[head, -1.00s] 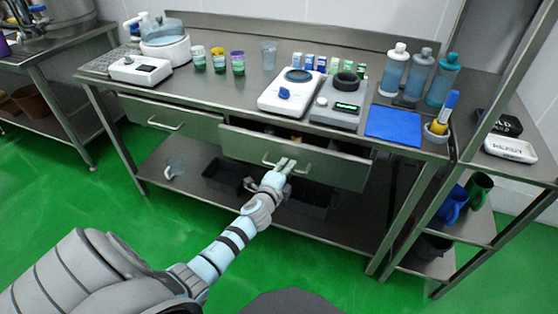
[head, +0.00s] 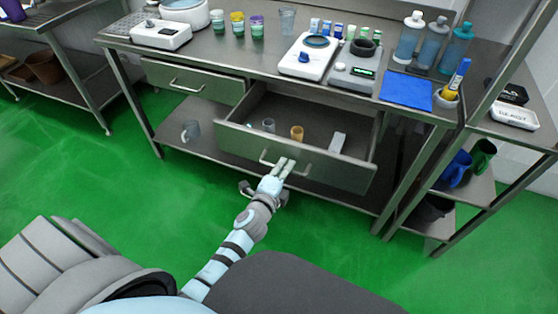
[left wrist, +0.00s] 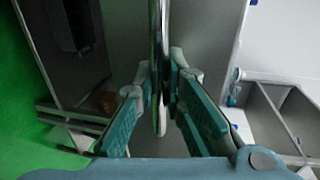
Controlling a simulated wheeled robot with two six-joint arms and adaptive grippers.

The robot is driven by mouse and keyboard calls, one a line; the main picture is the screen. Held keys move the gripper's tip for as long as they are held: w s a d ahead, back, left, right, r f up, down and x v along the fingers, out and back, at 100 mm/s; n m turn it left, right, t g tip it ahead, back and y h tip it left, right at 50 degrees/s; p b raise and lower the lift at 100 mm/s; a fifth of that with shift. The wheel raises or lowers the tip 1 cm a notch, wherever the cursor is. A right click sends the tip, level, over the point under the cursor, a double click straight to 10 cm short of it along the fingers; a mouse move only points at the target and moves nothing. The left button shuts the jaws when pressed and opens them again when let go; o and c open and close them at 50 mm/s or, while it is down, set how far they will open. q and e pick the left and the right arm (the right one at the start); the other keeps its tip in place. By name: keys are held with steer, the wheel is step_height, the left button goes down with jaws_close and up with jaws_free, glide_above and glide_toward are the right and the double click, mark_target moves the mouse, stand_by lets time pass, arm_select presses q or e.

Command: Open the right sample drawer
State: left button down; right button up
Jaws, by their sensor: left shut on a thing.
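The right sample drawer (head: 316,163) is pulled well out under the steel bench. Inside it I see a small clear cup (head: 268,125), an orange cup (head: 297,132) and a pale flat piece (head: 337,142). My left gripper (head: 281,167) is shut on the drawer's bar handle (head: 266,160). In the left wrist view the handle bar (left wrist: 160,120) runs between the two teal fingers. The left sample drawer (head: 210,82) beside it is shut. My right gripper is not in view.
On the bench top (head: 250,60) stand a white scale (head: 307,56), a grey scale (head: 354,68), a blue mat (head: 406,91) and several bottles. A shelf rack (head: 470,185) stands at the right. Green floor (head: 110,200) in front is free.

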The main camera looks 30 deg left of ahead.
arm_select(q)
steer(key=c, duration=1.7)
jaws_free()
steer(key=shift+o, duration=0.2)
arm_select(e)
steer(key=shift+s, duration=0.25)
arm_select(q)
steer(key=shift+s, duration=0.25)
steer(key=v, duration=1.1)
steer(key=shift+s, duration=0.2)
steer(key=shift+r, duration=0.1)
